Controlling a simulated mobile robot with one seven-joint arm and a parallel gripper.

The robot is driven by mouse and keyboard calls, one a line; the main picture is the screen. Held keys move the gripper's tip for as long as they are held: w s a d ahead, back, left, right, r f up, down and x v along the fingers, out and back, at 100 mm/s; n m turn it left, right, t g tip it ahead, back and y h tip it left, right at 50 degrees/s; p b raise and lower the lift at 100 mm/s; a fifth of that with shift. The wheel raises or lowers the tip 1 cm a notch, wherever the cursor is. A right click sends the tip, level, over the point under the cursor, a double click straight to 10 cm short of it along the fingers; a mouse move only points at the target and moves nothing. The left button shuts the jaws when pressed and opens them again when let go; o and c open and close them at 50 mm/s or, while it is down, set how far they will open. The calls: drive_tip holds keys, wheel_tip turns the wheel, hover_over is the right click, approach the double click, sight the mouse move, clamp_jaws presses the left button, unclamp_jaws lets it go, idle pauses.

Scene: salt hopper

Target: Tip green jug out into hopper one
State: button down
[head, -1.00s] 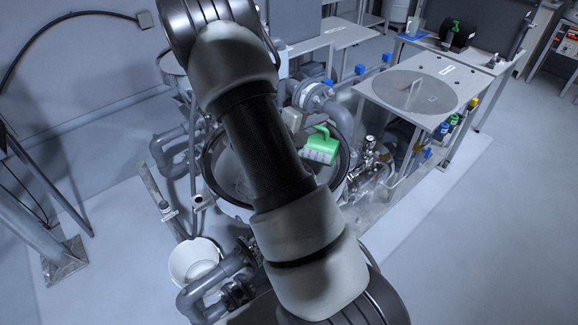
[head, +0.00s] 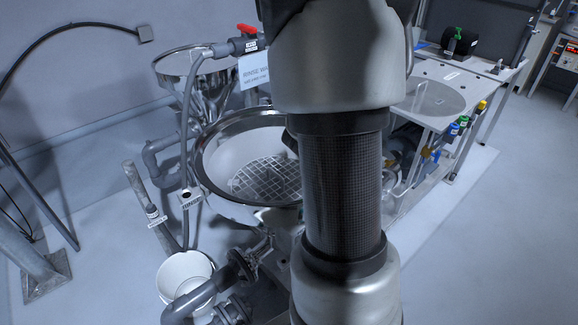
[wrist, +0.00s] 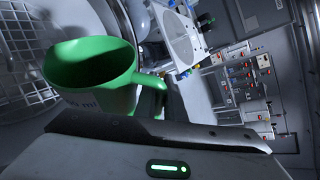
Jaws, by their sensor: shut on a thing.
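The green jug (wrist: 95,72) fills the left of the wrist view, its open mouth toward the camera. My gripper (wrist: 165,128) is shut on the jug at its handle side. I see bare green wall inside the mouth; the bottom is hidden. A wide round hopper (head: 210,178) with a steel rim and white grate stands left of my arm in the head view; its right part is hidden. A grate (wrist: 22,75) shows behind the jug in the wrist view. In the head view my arm hides the jug and gripper. I cannot tell which hopper is number one.
A steel funnel (head: 195,75) stands behind the hopper, near a red-handled valve (head: 247,29) and a rinse sign (head: 254,72). A white bucket (head: 185,272) and grey pipes stand in front. A bench with a round lid (head: 440,98) is at right.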

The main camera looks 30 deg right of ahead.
drive_tip(key=shift+s+d+f+m+b, duration=0.1)
drive_tip(key=shift+s+f+m+b, duration=0.1)
drive_tip(key=shift+f+b, duration=0.25)
drive_tip(key=shift+s+d+f+m+b, duration=0.1)
drive_tip(key=shift+f+m+b, duration=0.15)
drive_tip(key=shift+b, duration=0.4)
drive_tip(key=b, duration=0.1)
drive_tip(key=t+b, duration=0.1)
drive_tip(key=b, duration=0.1)
drive_tip(key=shift+s+d+f+m+y, duration=0.15)
drive_tip(key=shift+s+d+m+y, duration=0.1)
drive_tip(key=shift+s+m+y, duration=0.15)
drive_tip(key=shift+s+d+r+m+t+y+b, duration=0.15)
drive_tip(key=shift+s+d+m+t+y+b, duration=0.5)
drive_tip(key=shift+b, duration=1.65)
drive_tip(key=shift+s+d+r+m+t+y+b, duration=0.1)
drive_tip(key=shift+s+d+m+t+y+b, duration=0.15)
drive_tip(key=shift+s+d+m+t+b, duration=1.4)
drive_tip(key=shift+w+a+n+g+b, duration=0.25)
drive_tip(key=shift+a+g+b, duration=0.1)
drive_tip(key=shift+a+g, duration=0.1)
drive_tip(key=shift+w+a+n+g+b, duration=0.2)
drive_tip(key=shift+a+g+b, duration=0.1)
drive_tip(key=shift+a+g, duration=0.15)
drive_tip(key=shift+s+d+f+m+t, duration=0.25)
drive_tip(key=shift+s+f+m+t, duration=0.05)
drive_tip(key=shift+f+m, duration=0.1)
